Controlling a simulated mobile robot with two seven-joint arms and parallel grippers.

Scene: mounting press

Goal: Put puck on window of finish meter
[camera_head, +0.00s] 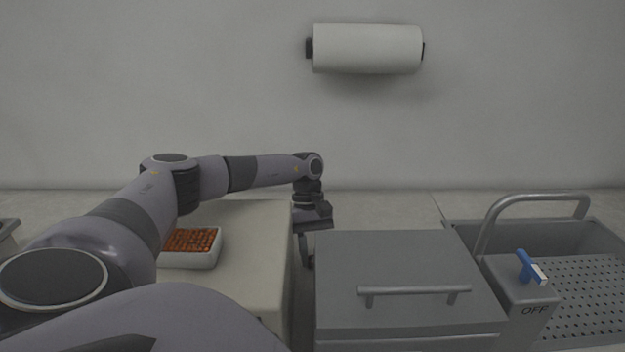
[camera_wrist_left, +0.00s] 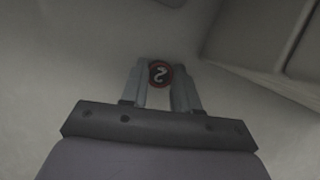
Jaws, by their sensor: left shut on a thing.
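My left gripper (camera_head: 308,258) hangs pointing down in the gap between a cream cabinet and a grey box in the head view. In the left wrist view its two fingers are shut on the puck (camera_wrist_left: 160,73), a small round dark piece with a red rim and a pale "2"-like mark on its face. The puck sits between the fingertips. In the head view I cannot make out the puck. I cannot identify the finish meter or its window in either view. My right gripper is not in view.
The cream cabinet (camera_head: 255,240) carries a white tray (camera_head: 205,259) of orange-brown pieces. The grey box (camera_head: 395,255) has a bar handle. Right of it are a blue lever (camera_head: 525,266) marked OFF and a perforated drainboard (camera_head: 585,290). A paper roll (camera_head: 367,48) hangs on the wall.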

